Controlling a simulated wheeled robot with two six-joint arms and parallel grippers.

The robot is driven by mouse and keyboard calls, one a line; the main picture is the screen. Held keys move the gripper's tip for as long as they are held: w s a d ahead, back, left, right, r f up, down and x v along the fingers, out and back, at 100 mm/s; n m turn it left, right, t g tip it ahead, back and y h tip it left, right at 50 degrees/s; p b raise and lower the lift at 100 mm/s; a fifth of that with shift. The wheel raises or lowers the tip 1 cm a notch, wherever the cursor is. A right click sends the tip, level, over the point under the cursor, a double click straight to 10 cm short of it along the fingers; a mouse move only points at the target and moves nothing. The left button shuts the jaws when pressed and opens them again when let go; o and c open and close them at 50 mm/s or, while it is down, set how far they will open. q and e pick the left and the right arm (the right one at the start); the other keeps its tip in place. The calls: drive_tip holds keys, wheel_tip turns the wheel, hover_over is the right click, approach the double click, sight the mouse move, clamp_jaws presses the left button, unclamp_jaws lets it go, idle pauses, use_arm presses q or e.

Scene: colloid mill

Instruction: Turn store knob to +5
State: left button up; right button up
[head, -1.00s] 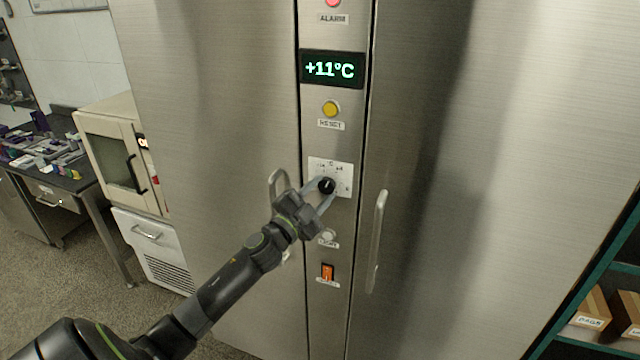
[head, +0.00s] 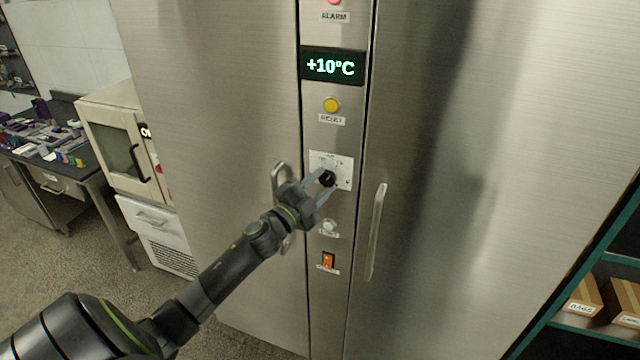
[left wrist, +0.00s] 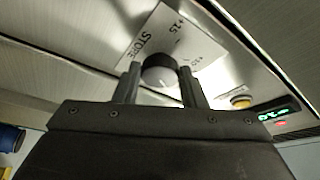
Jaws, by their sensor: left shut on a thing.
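The black store knob (head: 327,178) sits on a white dial plate (head: 344,163) on the cabinet's centre strip. My left gripper (head: 325,180) is shut on the knob, a finger on each side. In the left wrist view the knob (left wrist: 159,72) is between the two fingertips (left wrist: 158,82), and the plate (left wrist: 150,32) reads STORE with scale marks, one of them +15. The knob's pointer is not clear. The green display (head: 332,67) reads +10°C. My right gripper is not in view.
A yellow reset button (head: 331,105) is above the plate; a pale button (head: 329,226) and an orange switch (head: 328,261) are below. Door handles (head: 376,232) stand out on both sides of the strip. Shelves with boxes (head: 583,298) are at the lower right.

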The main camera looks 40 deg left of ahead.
use_arm(q)
drive_tip(key=o, duration=1)
drive_tip(key=shift+s+f+b, duration=0.3)
drive_tip(key=shift+s+b, duration=0.15)
drive_tip(key=shift+b, duration=0.05)
drive_tip(key=shift+b+v, duration=6.1)
drive_tip(key=shift+v, duration=2.1)
drive_tip(key=shift+r, duration=0.1)
